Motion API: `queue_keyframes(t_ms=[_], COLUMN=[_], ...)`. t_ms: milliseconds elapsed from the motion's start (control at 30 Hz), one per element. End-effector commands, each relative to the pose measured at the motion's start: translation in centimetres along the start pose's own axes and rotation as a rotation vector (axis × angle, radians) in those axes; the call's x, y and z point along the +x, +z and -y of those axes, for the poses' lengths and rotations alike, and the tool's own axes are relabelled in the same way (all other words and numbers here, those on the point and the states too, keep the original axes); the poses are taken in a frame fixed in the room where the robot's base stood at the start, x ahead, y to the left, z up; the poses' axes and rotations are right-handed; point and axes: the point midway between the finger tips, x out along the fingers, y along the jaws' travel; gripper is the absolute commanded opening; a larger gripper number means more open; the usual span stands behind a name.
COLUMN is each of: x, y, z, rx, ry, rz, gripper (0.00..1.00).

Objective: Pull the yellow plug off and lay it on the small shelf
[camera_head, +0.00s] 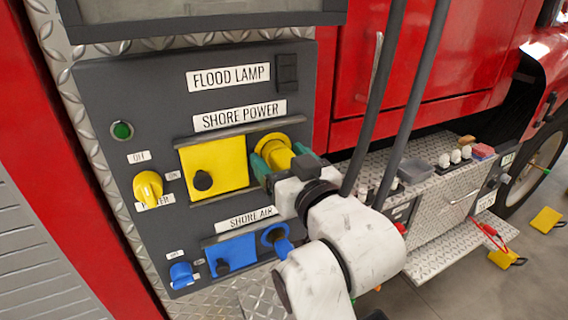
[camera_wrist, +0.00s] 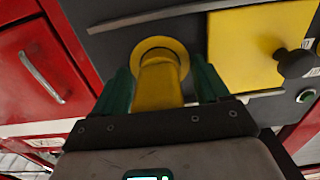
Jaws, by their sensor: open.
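The yellow plug (camera_head: 276,152) sits in its round socket on the dark panel, to the right of the yellow SHORE POWER cover. My gripper (camera_head: 273,161) is at the plug. In the wrist view the plug (camera_wrist: 157,82) lies between the two green fingers of my gripper (camera_wrist: 160,85), with a small gap on each side. The fingers are open and not closed on it. The diamond-plate bumper top (camera_head: 423,190) lies to the right of the panel; I cannot tell which surface is the small shelf.
The yellow square cover (camera_head: 215,166) with a black knob is left of the plug. Below are a blue cover (camera_head: 232,254) and a blue plug (camera_head: 276,238). Two dark poles (camera_head: 410,100) stand close right of my gripper. A grey tray (camera_head: 415,171) and small items sit on the bumper.

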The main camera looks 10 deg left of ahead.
Motion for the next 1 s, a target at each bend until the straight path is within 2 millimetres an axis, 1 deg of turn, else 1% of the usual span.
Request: queue_keyframes(t_ms=[767, 867, 1000], x=[0.0, 0.0, 0.0], y=[0.02, 0.02, 0.03], z=[0.0, 0.0, 0.0], rx=[0.0, 0.0, 0.0], ry=[0.0, 0.0, 0.0], rz=[0.0, 0.0, 0.0], gripper=[0.74, 0.67, 0.53])
